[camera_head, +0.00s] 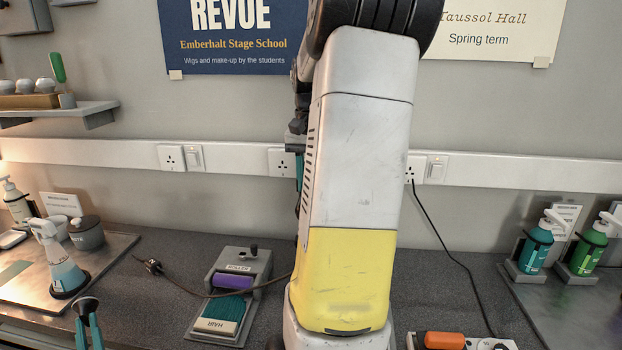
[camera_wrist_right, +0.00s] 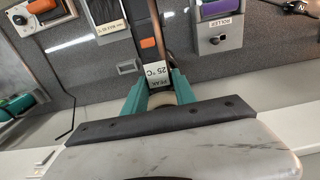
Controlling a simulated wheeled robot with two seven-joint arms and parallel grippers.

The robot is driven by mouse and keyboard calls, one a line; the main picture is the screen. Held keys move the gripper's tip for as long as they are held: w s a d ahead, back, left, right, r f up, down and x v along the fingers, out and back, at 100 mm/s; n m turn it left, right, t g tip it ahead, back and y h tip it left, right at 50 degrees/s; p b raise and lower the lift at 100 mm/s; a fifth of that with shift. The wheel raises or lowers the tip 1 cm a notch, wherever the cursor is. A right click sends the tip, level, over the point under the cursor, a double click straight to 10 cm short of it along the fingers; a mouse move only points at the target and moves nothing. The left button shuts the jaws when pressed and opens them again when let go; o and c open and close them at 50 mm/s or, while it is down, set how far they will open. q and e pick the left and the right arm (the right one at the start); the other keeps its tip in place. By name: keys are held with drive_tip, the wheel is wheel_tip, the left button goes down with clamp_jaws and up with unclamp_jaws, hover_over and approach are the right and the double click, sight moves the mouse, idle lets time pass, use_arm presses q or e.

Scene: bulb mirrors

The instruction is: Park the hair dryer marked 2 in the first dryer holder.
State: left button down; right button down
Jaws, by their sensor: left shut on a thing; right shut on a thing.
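My left gripper (camera_head: 88,308) is at the lower left of the head view, teal fingers up, shut on a dark, round-ended thing I cannot identify. I cannot clearly make out the hair dryer body or the first dryer holder.
A grey block marked ROLLER (camera_head: 240,268) stands left of my arm, with a cable (camera_head: 225,295) across it. A spray bottle (camera_head: 62,265) stands on the left tray. Pump bottles (camera_head: 537,245) stand at the right. An orange-handled thing (camera_head: 445,340) lies at the lower right.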

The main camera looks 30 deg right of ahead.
idle(0.3)
wheel_tip(320, 180, down, 8)
drive_tip(key=shift+f, duration=0.15)
drive_tip(key=shift+c, duration=2.2)
unclamp_jaws()
drive_tip(key=shift+r, duration=4)
wheel_tip(320, 180, up, 12)
